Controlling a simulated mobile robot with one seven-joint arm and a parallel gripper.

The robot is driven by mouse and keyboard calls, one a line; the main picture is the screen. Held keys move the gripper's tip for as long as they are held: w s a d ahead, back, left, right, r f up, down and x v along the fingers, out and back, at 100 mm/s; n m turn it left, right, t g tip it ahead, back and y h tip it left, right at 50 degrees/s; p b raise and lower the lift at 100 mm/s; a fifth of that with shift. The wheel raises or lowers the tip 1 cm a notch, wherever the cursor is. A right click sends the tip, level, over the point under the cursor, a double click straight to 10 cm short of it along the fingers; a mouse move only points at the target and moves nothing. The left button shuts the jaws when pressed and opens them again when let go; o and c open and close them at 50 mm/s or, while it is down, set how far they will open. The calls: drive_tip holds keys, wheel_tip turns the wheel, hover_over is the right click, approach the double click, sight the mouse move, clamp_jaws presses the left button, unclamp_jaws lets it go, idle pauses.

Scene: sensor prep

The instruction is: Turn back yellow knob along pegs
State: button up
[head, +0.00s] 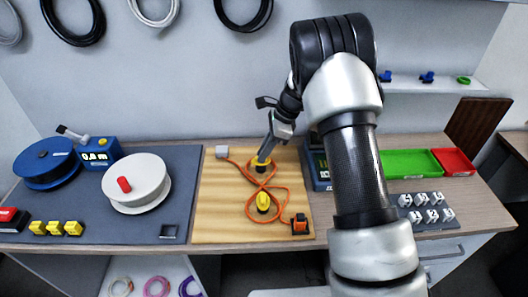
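A wooden board (223,205) lies on the bench with two yellow knob-like pieces on it. The near yellow knob (263,201) stands free with nothing gripping it. The far yellow knob (259,164) is right below my gripper (265,156), which points down at it. My fingers overlap the far knob in this view, so I cannot tell whether they grip it. An orange cable (281,217) loops and crosses around both knobs. It runs from a grey block (222,151) to an orange-and-black connector (300,224). Any pegs under the knobs are hardly visible.
Left on a dark mat (99,221) are a white reel (138,187), a blue reel (46,166), a blue meter (99,153) and several yellow blocks (56,228). To the right are a green tray (409,163), a red tray (455,162) and a rack of white pieces (423,214).

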drive_tip(key=shift+n, duration=0.3)
clamp_jaws()
drive_tip(key=n, duration=0.1)
drive_tip(key=n+g+p, duration=0.1)
drive_tip(key=n, duration=0.1)
drive_tip(key=shift+w+n+g, duration=0.25)
drive_tip(key=shift+n+g, duration=0.05)
drive_tip(key=n, duration=0.2)
drive_tip(key=n+g+h, duration=0.1)
drive_tip(key=n, duration=0.1)
drive_tip(key=shift+w+a+n, duration=0.15)
drive_tip(key=shift+n, duration=0.15)
drive_tip(key=n, duration=0.2)
drive_tip(key=n+g+h, duration=0.1)
drive_tip(key=n, duration=0.1)
drive_tip(key=shift+w+a+h, duration=0.1)
drive_tip(key=shift+a+h, duration=0.1)
drive_tip(key=shift+h, duration=0.1)
drive_tip(key=n+h, duration=0.1)
drive_tip(key=n, duration=0.4)
drive_tip(key=shift+a+g+h, duration=0.2)
drive_tip(key=shift+g+h, duration=0.2)
drive_tip(key=o, duration=0.7)
unclamp_jaws()
